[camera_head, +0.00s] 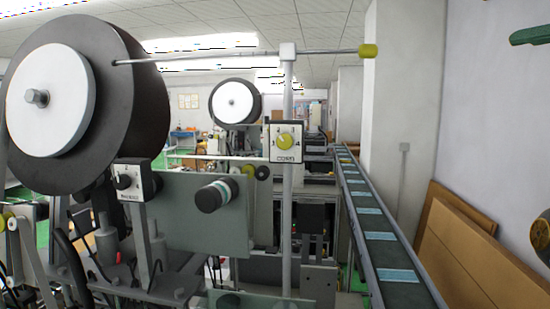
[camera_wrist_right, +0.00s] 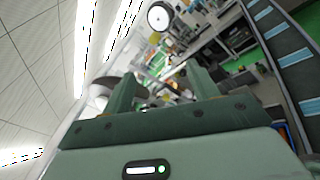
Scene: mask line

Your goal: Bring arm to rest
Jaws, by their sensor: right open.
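My right gripper (camera_wrist_right: 162,88) shows in the right wrist view, its two green fingers spread apart with nothing between them. Beyond the fingers are blurred, tilted parts of the machine line. In the head view, a green piece of the same colour reaches in at the upper right edge, high above the floor; I cannot tell which part of my arm it is. My left gripper is in neither view.
Brown boards (camera_head: 460,262) lean on the right wall.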

